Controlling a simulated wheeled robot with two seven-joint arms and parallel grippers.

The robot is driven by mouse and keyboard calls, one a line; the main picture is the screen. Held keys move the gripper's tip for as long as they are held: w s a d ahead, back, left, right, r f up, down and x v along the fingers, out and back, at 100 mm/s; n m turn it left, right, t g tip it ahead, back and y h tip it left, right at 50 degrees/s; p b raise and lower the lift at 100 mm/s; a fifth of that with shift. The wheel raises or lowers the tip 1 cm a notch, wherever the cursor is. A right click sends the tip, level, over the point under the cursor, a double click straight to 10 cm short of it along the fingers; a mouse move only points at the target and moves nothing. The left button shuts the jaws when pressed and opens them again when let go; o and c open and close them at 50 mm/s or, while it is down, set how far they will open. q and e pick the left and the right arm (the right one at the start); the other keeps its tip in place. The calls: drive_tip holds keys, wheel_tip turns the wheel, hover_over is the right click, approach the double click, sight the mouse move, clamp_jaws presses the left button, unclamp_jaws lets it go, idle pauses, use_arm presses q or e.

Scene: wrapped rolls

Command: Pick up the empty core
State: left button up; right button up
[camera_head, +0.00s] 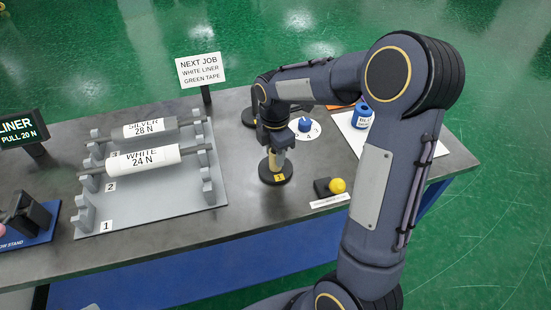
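A small tan core (277,159) stands upright on a round black stand (273,178) with a yellow label, near the middle of the table. My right gripper (277,146) points down at the top of this core. The fingers are small and dark here, and I cannot tell whether they are closed on it or only around it. The upper part of the core is hidden by the gripper. My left gripper is not in view.
A grey rack (150,222) holds a white roll (142,158) and a silver roll (144,129). A sign (200,70) stands behind. The front middle of the table is clear.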

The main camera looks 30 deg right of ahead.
drive_tip(key=c, duration=0.5)
drive_tip(key=shift+r, duration=0.15)
drive_tip(key=shift+c, duration=0.2)
